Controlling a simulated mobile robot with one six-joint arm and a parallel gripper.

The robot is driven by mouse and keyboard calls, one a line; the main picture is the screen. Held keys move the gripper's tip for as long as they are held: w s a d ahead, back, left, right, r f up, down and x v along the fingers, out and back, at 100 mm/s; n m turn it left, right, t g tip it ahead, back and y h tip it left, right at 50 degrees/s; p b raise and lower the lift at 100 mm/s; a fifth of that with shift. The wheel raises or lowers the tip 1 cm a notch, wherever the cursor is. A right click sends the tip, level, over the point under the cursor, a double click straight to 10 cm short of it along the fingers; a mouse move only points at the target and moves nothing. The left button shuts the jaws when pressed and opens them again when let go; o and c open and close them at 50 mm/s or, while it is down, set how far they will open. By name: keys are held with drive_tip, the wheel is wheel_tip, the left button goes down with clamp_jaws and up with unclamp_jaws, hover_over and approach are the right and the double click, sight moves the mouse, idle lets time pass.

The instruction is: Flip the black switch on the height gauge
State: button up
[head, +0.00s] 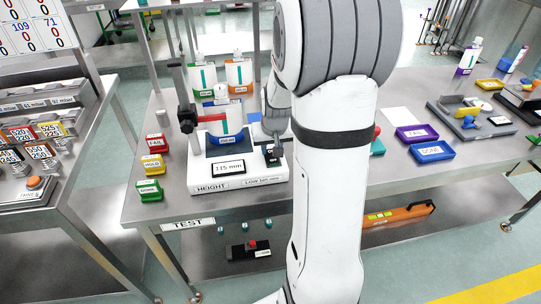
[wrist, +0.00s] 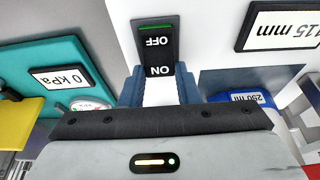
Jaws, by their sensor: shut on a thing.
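The height gauge (head: 238,180) is a white box with a "HEIGHT" label and a display (head: 229,168) reading 115 mm. Its black switch (head: 272,155) sits at the right of the display and is marked OFF and ON. In the wrist view the switch (wrist: 156,45) appears upside down, with a green strip at its OFF end. The blue fingers of my gripper (wrist: 158,90) are on either side of its ON end, shut on it. Part of that end is hidden by the gripper. In the head view my arm hides part of the gripper.
A bottle (head: 221,122) stands on the gauge beside a red and black slider (head: 187,118). Red, yellow and green trays (head: 150,190) lie to the left. Purple and blue trays (head: 432,151) lie to the right. A teal device (wrist: 100,55) reading 0 kPa is close beside my gripper.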

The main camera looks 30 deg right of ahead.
sight(273, 160)
drive_tip(key=shift+s+t+b, duration=0.1)
drive_tip(key=shift+t+b, duration=0.2)
drive_tip(key=o, duration=1)
drive_tip(key=shift+r, duration=0.1)
drive_tip(key=v, duration=0.7)
drive_tip(key=shift+s+a+r+p, duration=0.15)
drive_tip(key=shift+r+p, duration=0.15)
